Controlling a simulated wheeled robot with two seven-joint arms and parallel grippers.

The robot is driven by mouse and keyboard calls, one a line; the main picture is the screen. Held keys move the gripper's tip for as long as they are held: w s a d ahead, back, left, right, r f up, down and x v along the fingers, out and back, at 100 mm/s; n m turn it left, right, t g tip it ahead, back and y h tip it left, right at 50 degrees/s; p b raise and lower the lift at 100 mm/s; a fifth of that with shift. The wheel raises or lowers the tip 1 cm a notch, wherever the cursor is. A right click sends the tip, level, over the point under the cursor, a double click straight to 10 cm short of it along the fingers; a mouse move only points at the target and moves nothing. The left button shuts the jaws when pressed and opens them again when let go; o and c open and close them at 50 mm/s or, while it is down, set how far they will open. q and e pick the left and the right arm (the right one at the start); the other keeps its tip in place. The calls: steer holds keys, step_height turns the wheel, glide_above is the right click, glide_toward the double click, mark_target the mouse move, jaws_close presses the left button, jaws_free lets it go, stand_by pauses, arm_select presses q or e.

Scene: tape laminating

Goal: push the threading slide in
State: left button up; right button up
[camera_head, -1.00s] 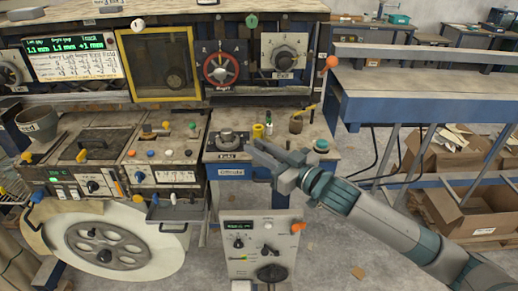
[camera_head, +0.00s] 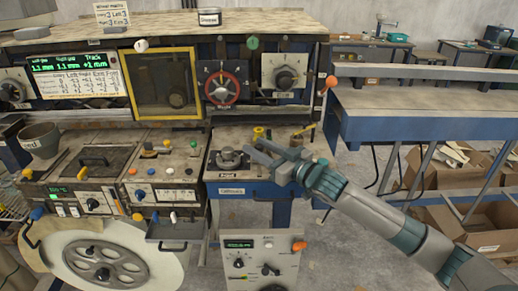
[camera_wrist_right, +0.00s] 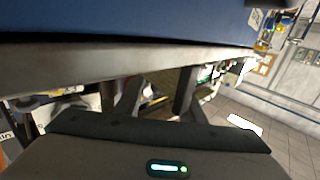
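No part in view is clearly marked as the threading slide, so I cannot tell which one it is. My right gripper (camera_head: 256,152) is in the head view over the small bench (camera_head: 262,187) right of the machine's control desk. Its two fingers are apart with nothing seen between them. It is just right of a round grey knob (camera_head: 230,158); I cannot tell whether it touches anything. My left gripper is not in view.
An orange-knobbed lever (camera_head: 325,95) stands at the panel's right. A blue table (camera_head: 425,122) is at right. A control box (camera_head: 262,262) stands below the bench.

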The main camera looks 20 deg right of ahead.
steer(key=shift+s+d, duration=0.1)
steer(key=shift+s, duration=0.05)
steer(key=shift+s+d+f+b, duration=0.15)
steer(key=shift+s+d+b, duration=0.2)
steer(key=shift+s, duration=0.2)
steer(key=b+v, duration=0.6)
steer(key=v, duration=0.9)
steer(key=shift+s+d+r, duration=0.15)
steer(key=shift+s+r, duration=0.05)
steer(key=shift+s, duration=0.2)
